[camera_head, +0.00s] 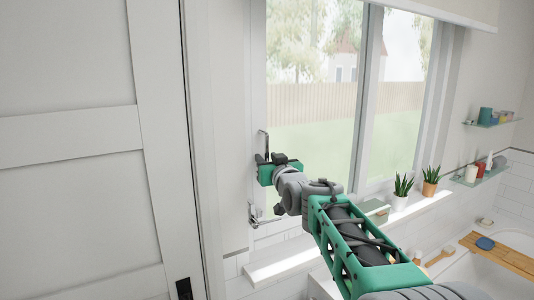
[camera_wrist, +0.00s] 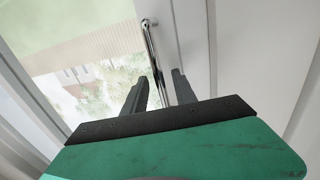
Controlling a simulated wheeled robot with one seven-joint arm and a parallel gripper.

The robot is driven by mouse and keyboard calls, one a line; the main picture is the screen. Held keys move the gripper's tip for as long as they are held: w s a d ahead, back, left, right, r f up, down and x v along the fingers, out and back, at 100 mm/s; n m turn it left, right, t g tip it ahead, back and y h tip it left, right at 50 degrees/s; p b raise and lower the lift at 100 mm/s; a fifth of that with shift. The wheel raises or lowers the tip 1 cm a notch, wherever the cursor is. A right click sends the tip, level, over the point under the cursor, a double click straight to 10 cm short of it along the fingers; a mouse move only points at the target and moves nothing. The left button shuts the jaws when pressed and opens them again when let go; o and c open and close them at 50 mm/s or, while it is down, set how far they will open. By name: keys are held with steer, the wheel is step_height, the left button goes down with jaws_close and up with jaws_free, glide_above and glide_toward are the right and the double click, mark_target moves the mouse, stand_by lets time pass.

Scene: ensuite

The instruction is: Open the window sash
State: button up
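The window sash (camera_head: 312,120) is the left glazed pane in a white frame and looks closed. Its upright chrome handle (camera_head: 263,142) is on the left edge of the frame. The handle also shows in the wrist view as a long bar (camera_wrist: 151,45). I cannot tell whether either finger touches the bar.
A chrome fitting (camera_head: 266,216) sits below my gripper. The sill (camera_head: 290,262) holds two potted plants (camera_head: 401,190) and a green box (camera_head: 376,211) to the right. A white panelled door (camera_head: 80,150) stands close on the left. A bathtub with a wooden tray (camera_head: 500,256) is at the lower right.

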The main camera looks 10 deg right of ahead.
steer(key=shift+w, duration=0.2)
steer(key=shift+c, duration=0.4)
jaws_close()
stand_by(0.9)
